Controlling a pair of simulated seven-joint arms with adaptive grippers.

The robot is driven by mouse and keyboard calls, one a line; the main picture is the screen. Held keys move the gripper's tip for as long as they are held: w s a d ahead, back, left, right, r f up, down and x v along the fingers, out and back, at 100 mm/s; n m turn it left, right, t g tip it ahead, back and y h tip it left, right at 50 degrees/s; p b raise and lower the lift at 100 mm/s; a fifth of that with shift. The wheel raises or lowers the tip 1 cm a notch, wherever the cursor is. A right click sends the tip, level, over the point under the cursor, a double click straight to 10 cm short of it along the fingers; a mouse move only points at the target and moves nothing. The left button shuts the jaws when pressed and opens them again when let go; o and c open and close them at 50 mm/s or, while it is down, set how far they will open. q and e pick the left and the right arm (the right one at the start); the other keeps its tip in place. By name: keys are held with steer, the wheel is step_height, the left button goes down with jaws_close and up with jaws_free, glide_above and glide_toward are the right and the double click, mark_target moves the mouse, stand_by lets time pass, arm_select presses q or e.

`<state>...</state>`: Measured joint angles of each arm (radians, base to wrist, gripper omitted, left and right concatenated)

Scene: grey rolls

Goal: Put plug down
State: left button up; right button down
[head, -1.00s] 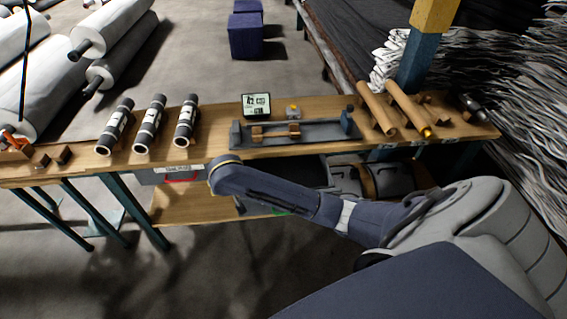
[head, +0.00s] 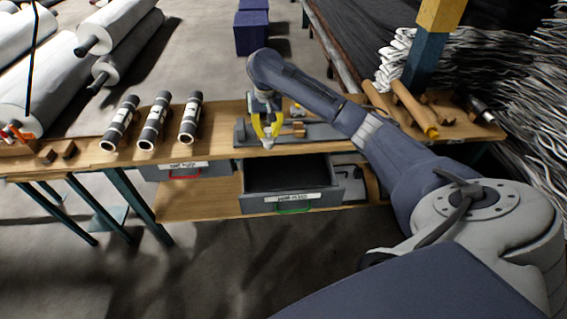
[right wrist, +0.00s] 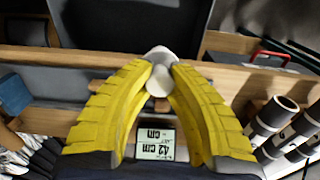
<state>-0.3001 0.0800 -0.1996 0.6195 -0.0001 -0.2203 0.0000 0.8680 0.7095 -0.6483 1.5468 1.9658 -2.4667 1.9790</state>
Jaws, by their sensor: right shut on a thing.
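My right gripper (head: 267,136) has yellow fingers and is above the wooden bench, in front of the grey measuring fixture (head: 325,131). It is shut on a small whitish plug (head: 268,144), held at the fingertips. In the right wrist view the plug (right wrist: 160,78) sits between the two yellow fingers (right wrist: 160,68), with a rounded pale end. Whether the plug touches anything below cannot be told. My left gripper is not in view.
An open grey drawer (head: 290,199) with a green handle is below the bench front. A drawer with a red handle (head: 186,176) is to its left. Several black-and-white rolls (head: 155,120) lie left on the bench; brown tubes (head: 415,109) lie right. A display (right wrist: 155,144) reads 42 cm.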

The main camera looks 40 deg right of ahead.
mark_target(270, 147)
step_height(270, 147, down, 20)
steer(key=shift+r, duration=0.15)
stand_by(0.7)
steer(key=c, duration=1.3)
jaws_free()
steer(key=shift+c, duration=0.2)
steer(key=shift+r, duration=0.15)
step_height(270, 147, up, 12)
steer(key=shift+d+f, duration=0.1)
